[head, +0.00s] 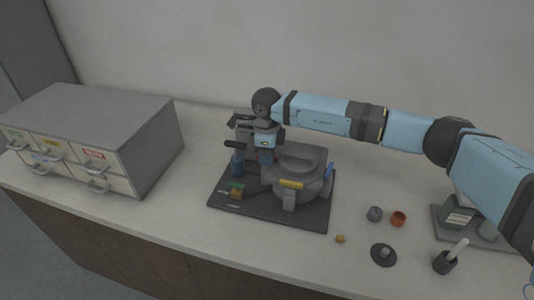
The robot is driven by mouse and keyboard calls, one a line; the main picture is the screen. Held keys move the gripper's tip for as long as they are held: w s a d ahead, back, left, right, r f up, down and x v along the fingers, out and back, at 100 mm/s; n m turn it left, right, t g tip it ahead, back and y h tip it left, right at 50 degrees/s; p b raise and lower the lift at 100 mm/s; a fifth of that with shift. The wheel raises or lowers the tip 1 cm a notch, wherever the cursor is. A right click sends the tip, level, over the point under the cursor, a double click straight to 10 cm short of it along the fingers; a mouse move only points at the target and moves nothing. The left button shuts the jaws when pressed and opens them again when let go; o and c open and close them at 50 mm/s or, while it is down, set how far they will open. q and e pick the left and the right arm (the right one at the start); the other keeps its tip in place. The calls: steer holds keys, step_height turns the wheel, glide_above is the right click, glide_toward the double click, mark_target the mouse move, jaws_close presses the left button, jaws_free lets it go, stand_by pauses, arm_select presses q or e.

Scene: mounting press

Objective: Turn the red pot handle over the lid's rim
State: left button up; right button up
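A round grey pot (312,184) with a grey lid (300,158) stands on a dark base plate (305,219). A yellow handle (291,184) lies at the pot's front and a blue handle (329,172) stands at its right side. I cannot make out a red handle; the left side of the pot is partly hidden by my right gripper. My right gripper (266,159) points down at the pot's left edge, close to the lid's rim. Its fingers are too small and dark to tell whether they are open or touching anything. My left gripper is out of view.
A grey drawer cabinet (95,115) stands at the left. A grey knob (375,214), an orange ring (398,218), a dark disc (383,255) and a dark cup (445,262) sit at the right.

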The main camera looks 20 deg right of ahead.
step_height(320, 180, up, 14)
steer(key=b, duration=0.1)
stand_by(0.5)
steer(key=shift+f, duration=0.15)
